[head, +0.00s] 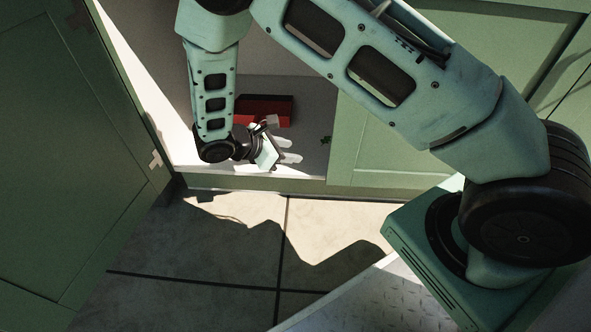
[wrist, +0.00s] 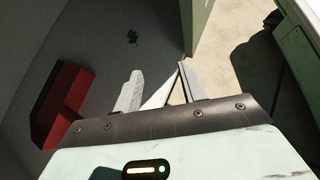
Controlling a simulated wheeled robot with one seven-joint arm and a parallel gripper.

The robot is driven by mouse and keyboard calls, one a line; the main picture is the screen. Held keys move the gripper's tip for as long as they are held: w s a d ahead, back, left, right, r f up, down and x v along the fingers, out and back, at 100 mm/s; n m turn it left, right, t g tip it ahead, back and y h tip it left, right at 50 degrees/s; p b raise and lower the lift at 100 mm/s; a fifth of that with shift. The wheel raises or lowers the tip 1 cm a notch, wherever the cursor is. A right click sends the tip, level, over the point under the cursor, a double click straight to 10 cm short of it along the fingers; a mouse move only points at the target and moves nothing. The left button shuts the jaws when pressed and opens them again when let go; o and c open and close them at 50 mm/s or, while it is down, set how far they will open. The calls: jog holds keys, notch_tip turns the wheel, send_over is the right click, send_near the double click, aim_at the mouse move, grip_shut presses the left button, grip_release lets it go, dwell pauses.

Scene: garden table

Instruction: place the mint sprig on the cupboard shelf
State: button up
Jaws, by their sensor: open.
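The mint sprig (head: 326,140) is a small green leafy thing lying on the grey cupboard shelf (head: 308,108), close to the right side of the opening. In the wrist view the sprig (wrist: 132,37) lies beyond my fingertips, on the dark shelf surface. My gripper (head: 290,150) is inside the front of the cupboard opening, to the left of the sprig and apart from it. In the wrist view my gripper (wrist: 159,76) has its two pale fingers spread, with nothing held between them.
A red box (head: 262,104) stands on the shelf behind my gripper; it also shows in the wrist view (wrist: 68,98). A green door (head: 75,140) stands open at the left. A green panel (head: 375,145) bounds the opening at the right. The tiled floor (head: 240,240) in front is clear.

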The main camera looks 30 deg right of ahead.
jog(key=s+a+r+m+y, duration=0.4)
jog(key=s+a+r+y, duration=0.1)
jog(key=s+r, duration=0.5)
jog(key=s+a+r+m+y, duration=0.5)
jog(key=s+r, duration=0.6)
jog(key=s, duration=0.3)
jog(key=shift+a+m+y, duration=0.3)
jog(key=shift+a+y, duration=0.4)
jog(key=shift+a, duration=0.15)
notch_tip(320, 180, up, 52)
jog(key=p, duration=5.2)
